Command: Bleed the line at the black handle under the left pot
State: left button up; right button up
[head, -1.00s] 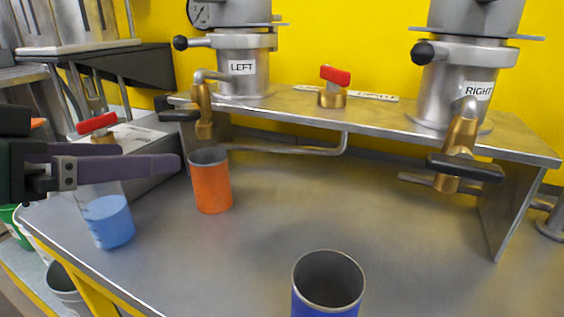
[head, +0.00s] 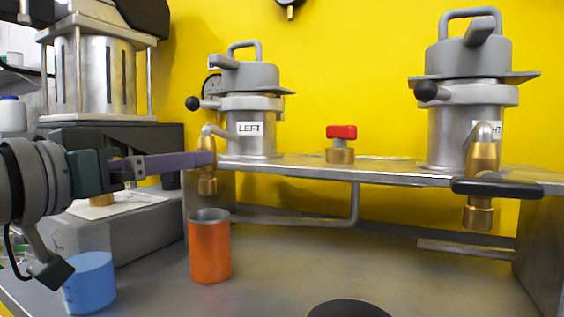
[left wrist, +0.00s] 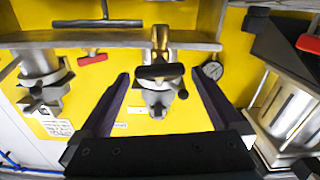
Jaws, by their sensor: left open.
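The left pot (head: 250,110), labelled LEFT, stands on the metal shelf. Its brass tap (head: 207,184) hangs at the shelf's left end. The tap's black handle (left wrist: 158,71) shows in the left wrist view and is hidden behind my finger in the head view. My left gripper (head: 210,161) is open at the tap; in the left wrist view its two fingers (left wrist: 160,76) stand apart on either side of the handle, with gaps visible. An orange cup (head: 210,250) stands upright on the table below the left tap. My right gripper is not in view.
The right pot (head: 466,125) has its own brass tap with a black handle (head: 497,188). A red-handled valve (head: 341,133) sits mid-shelf.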

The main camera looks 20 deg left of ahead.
pick_arm(q)
jog(key=shift+w+d, duration=0.15)
jog(key=shift+w, duration=1.2)
